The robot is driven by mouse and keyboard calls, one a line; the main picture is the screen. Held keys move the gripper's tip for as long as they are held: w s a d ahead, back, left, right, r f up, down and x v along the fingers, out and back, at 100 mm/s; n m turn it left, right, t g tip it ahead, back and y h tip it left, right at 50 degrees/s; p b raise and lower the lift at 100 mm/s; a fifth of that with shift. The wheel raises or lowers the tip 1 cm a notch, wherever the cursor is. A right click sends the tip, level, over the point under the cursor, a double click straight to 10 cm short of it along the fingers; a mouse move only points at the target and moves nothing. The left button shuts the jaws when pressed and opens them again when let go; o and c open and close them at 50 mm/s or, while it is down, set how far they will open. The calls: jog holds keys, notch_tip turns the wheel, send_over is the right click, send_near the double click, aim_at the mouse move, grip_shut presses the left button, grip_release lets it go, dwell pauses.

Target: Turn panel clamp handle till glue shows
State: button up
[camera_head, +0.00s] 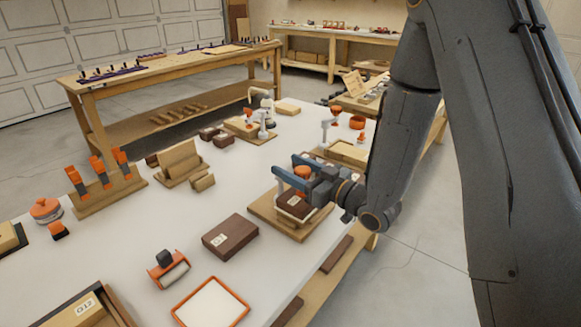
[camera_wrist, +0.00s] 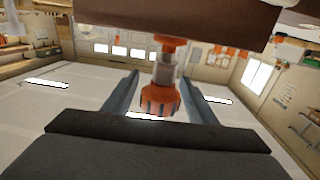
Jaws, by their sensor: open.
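The orange ribbed clamp handle (camera_wrist: 160,98) hangs on a grey shaft in the wrist view, between the two open fingers of my gripper (camera_wrist: 158,97). A gap shows on each side of it, and I cannot tell whether either finger touches it. In the head view, my gripper (camera_head: 288,171) reaches in from the right, with the orange handle (camera_head: 301,173) partly hidden behind its fingers. The dark brown panel (camera_head: 295,205) sits below, on a light wooden base (camera_head: 262,210). No glue can be made out at the panel.
A dark labelled block (camera_head: 230,238) lies left of the clamp. A roller (camera_head: 168,270) and an orange-rimmed tray (camera_head: 211,303) stand nearer the front. Clear white bench top lies at centre left.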

aim_at(309, 175)
jog(key=b+v, duration=0.1)
jog(key=v, duration=0.6)
jog(key=shift+s+d, duration=0.15)
jog(key=shift+r, duration=0.15)
dwell(1.4)
